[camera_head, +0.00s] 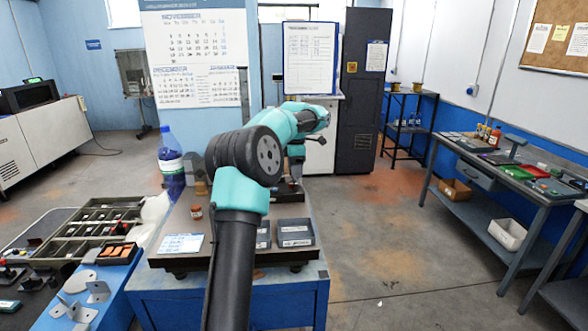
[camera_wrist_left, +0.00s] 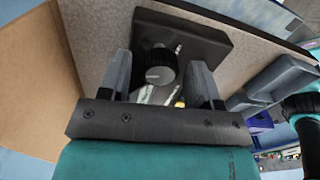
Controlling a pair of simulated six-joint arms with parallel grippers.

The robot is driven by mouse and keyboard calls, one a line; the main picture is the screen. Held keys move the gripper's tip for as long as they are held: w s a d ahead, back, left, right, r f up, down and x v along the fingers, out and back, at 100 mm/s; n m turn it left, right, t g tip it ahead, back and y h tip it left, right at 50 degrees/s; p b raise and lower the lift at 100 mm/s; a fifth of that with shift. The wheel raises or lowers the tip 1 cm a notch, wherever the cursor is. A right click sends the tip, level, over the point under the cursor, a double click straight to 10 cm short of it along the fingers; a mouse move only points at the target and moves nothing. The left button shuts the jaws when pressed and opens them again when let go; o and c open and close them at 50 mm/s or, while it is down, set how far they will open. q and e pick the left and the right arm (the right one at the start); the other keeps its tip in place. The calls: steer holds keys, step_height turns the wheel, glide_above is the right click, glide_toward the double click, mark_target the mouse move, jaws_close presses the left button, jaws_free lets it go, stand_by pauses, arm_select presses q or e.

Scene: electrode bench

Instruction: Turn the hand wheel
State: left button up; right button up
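The hand wheel (camera_wrist_left: 161,66) shows in the left wrist view as a small black knob with a ridged rim, beside a dark block (camera_wrist_left: 205,42). My left gripper (camera_wrist_left: 161,75) is open, with one grey finger on each side of the knob and a visible gap to both. I cannot tell how far the fingertips are from the knob in depth. In the head view my left gripper (camera_head: 292,183) points down over the dark block (camera_head: 280,199) at the back of the bench; the knob is too small to make out there. My right gripper is not in view.
Grey trays (camera_head: 294,232) stand at the bench's front right, near a white card (camera_head: 181,244) and a small brown jar (camera_head: 196,212). A blue-capped bottle (camera_head: 171,160) stands at the back left. Sorting bins (camera_head: 70,238) lie farther left.

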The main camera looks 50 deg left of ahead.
arm_select(q)
steer(key=c, duration=0.8)
steer(key=shift+m, duration=0.4)
